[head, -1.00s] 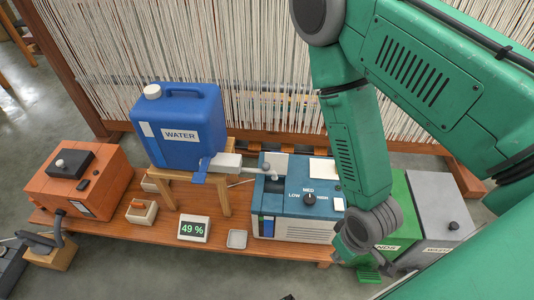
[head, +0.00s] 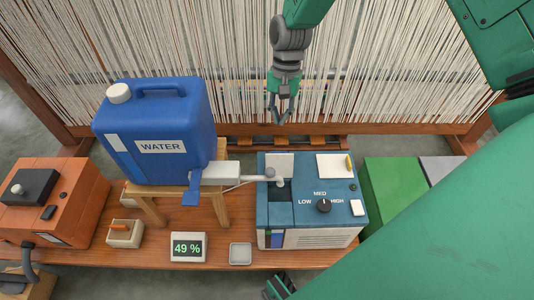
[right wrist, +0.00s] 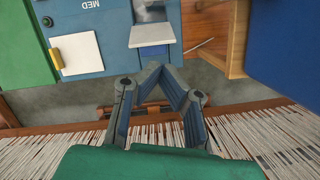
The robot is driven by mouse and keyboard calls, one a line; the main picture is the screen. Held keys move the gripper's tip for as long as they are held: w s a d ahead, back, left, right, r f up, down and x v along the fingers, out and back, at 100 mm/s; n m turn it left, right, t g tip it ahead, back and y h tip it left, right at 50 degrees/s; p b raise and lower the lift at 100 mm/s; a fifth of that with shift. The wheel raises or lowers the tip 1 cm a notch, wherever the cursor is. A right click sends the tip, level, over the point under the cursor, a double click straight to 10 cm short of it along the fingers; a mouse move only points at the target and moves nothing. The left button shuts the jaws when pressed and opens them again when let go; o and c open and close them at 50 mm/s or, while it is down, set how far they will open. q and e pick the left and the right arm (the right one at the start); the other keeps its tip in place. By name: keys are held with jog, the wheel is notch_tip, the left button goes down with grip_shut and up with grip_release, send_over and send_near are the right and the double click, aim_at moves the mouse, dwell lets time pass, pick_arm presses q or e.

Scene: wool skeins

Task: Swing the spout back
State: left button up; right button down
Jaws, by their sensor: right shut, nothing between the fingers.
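The spout (head: 222,174) is a pale grey bar with a round grey knob at its right end. It runs from the front right of the blue water can (head: 160,120) to the blue machine (head: 318,185), its knob end over the machine's left part beside a small opening. My right gripper (head: 280,121) hangs behind the machine, in front of the hanging threads, with fingers pointing down. It is shut and empty, and apart from the spout. In the right wrist view its fingers (right wrist: 165,72) point toward the machine's back edge; I cannot make out the spout there.
The can stands on a wooden stand (head: 222,205). A display reading 49 % (head: 188,247) and a small tray (head: 240,253) are in front. An orange box (head: 50,195) is at left, a green box (head: 395,190) at right. Threads (head: 190,50) hang behind.

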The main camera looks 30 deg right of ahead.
aim_at(276, 157)
jog(key=b+x, duration=0.3)
jog(key=x, duration=0.7)
jog(key=shift+s+f+b, duration=0.1)
jog(key=shift+f+b, duration=0.2)
jog(key=shift+b, duration=0.1)
jog(key=shift+s+a+r+b, duration=0.15)
jog(key=shift+s+a+b, duration=0.2)
jog(key=shift+s+a, duration=0.75)
pick_arm(q)
notch_tip(276, 157, down, 5)
jog(key=shift+s+r, duration=0.1)
jog(key=shift+r, duration=0.1)
pick_arm(e)
jog(key=shift+s+a+r, duration=0.1)
jog(key=shift+s+a, duration=0.1)
jog(key=shift+a, duration=0.3)
pick_arm(q)
jog(key=shift+d+r, duration=0.1)
jog(key=shift+d, duration=0.05)
pick_arm(e)
jog(key=shift+d, duration=0.15)
